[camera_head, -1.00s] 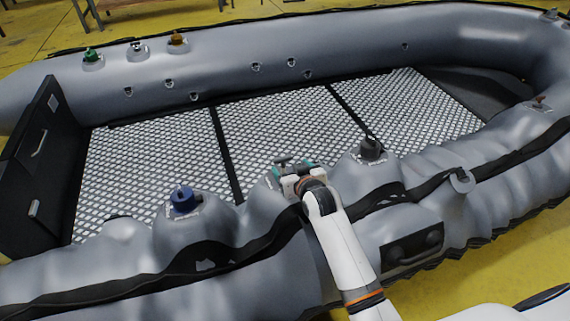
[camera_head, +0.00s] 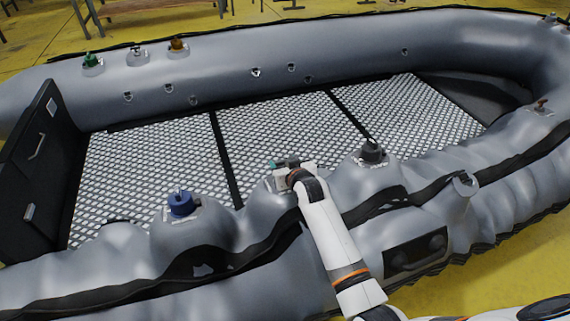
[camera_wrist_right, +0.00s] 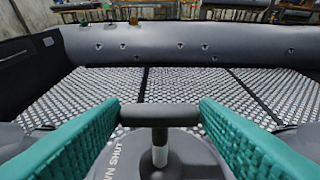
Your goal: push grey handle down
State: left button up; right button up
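In the right wrist view, the grey handle (camera_wrist_right: 160,115) is a T-shaped crossbar on a short, lighter stem. My right gripper (camera_wrist_right: 160,106) has two teal fingers standing wide apart, one at each end of the crossbar. I cannot tell whether they touch it. In the head view, my right gripper (camera_head: 283,167) is over the boat's near tube, and it hides most of the handle there. My left gripper is in neither view.
A blue valve cap (camera_head: 181,203) stands left of my right gripper and a black cap (camera_head: 373,152) stands right of it, both on the near grey tube (camera_head: 245,228). The patterned boat floor (camera_head: 290,128) beyond is clear. Green (camera_head: 92,59) and orange (camera_head: 178,45) caps sit on the far tube.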

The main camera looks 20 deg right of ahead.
jog(key=c, duration=0.9)
jog(key=shift+o, duration=0.2)
jog(key=shift+s+f, duration=0.2)
jog(key=shift+f, duration=0.6)
jog(key=shift+s+f, duration=0.2)
jog(key=shift+f, duration=0.55)
jog(key=o, duration=1.4)
jog(key=shift+r, duration=0.1)
